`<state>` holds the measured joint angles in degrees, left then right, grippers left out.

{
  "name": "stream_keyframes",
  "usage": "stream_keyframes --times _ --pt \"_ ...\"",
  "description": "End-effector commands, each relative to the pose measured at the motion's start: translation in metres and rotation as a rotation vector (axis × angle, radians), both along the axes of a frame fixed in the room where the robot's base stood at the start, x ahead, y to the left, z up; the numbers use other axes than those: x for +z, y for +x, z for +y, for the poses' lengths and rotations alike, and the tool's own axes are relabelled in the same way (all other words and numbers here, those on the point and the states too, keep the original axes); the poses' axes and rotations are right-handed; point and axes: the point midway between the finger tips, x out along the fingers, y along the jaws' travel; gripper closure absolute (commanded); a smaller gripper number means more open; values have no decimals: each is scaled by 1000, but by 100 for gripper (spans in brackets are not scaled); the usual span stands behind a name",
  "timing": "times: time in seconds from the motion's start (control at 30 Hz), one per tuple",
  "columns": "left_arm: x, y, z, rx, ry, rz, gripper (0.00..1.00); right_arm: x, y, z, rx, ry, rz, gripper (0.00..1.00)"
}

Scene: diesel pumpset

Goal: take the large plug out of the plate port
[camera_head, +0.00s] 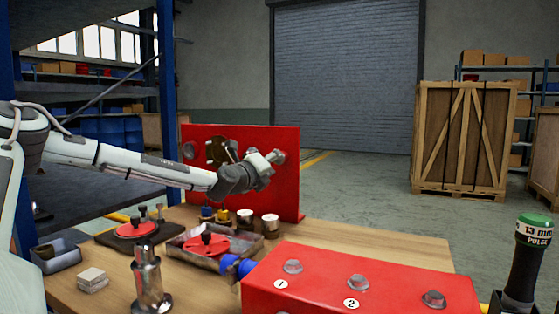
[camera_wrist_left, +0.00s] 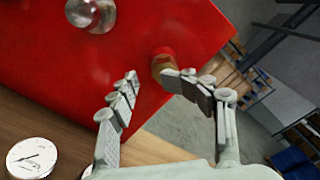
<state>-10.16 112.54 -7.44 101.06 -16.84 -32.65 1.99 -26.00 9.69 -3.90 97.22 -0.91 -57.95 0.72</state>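The upright red plate (camera_head: 288,190) stands at the back of the bench. A grey round plug (camera_head: 190,150) sits at its left, and a dark round fitting is partly behind my arm. In the left wrist view a large silver plug (camera_wrist_left: 92,14) sits in the plate at upper left, and a smaller brass-coloured fitting (camera_wrist_left: 163,62) is nearer the plate's edge. My left gripper (camera_head: 274,157) is in front of the plate's right part. Its fingers (camera_wrist_left: 150,88) are apart and empty, one tip close to the brass fitting; contact cannot be told. My right gripper is not in view.
A red numbered block (camera_head: 320,295) with hex bolts stands at front right of the wooden bench (camera_head: 390,244). A metal tray (camera_head: 268,243), small cylinders (camera_head: 245,217) and a steel fitting (camera_head: 148,280) crowd the left. The bench's right rear is clear.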

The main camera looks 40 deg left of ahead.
Motion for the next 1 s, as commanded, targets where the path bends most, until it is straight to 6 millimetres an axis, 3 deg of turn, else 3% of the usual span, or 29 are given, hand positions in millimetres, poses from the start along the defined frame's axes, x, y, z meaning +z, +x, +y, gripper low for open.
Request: stream_keyframes --times 0.1,0.2,0.47,0.8,1.0 --pt "-1 0 2 0 219 71 52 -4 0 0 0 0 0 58" --pt "-1 -1 3 0 327 106 52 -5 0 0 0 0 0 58" --pt "-1 -1 3 0 348 113 52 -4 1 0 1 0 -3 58" --pt "1 -2 7 -1 829 267 52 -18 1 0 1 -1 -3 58" --pt "2 -2 7 0 845 273 52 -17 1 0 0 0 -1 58"
